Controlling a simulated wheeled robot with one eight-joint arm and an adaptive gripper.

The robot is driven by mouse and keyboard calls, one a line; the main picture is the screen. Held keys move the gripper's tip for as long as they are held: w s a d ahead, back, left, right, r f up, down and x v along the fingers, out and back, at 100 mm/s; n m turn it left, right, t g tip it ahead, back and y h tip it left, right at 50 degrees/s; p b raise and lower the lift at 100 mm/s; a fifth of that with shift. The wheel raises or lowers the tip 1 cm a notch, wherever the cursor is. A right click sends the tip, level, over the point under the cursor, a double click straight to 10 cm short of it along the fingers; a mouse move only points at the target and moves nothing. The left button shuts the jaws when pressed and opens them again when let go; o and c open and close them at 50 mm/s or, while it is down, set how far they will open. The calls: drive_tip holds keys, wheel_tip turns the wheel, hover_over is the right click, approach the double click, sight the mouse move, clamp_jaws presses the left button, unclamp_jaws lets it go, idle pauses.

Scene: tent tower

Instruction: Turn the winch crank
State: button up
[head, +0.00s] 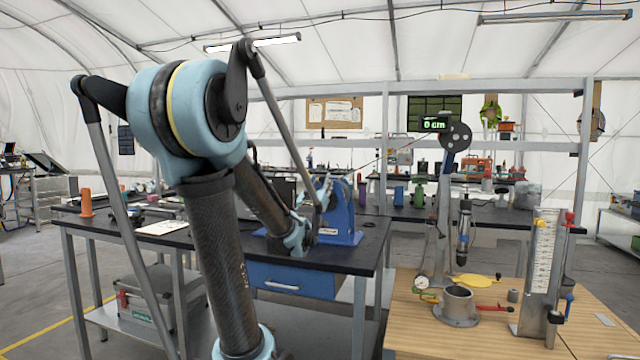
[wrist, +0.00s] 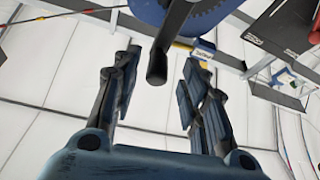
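The blue winch (head: 341,222) stands on the dark bench top, and its blue body with a toothed wheel (wrist: 208,12) fills the top of the wrist view. The crank shows in the wrist view as a dark arm ending in a black handle (wrist: 157,66). My gripper (head: 303,232) is at the winch's left side in the head view. In the wrist view my gripper (wrist: 161,62) has its two fingers apart, with the handle appearing between the fingertips and a gap on each side. I cannot tell the depth exactly. My arm partly hides the winch in the head view.
A display reading 0 cm (head: 434,124) hangs behind, by a dark pulley wheel (head: 456,137). An orange cone-like object (head: 86,203) stands on the bench's left. A wooden table (head: 405,325) with a metal cylinder (head: 458,302) and a gauge stand is at right.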

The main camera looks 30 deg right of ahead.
drive_tip(key=shift+x, duration=1.45)
clamp_jaws()
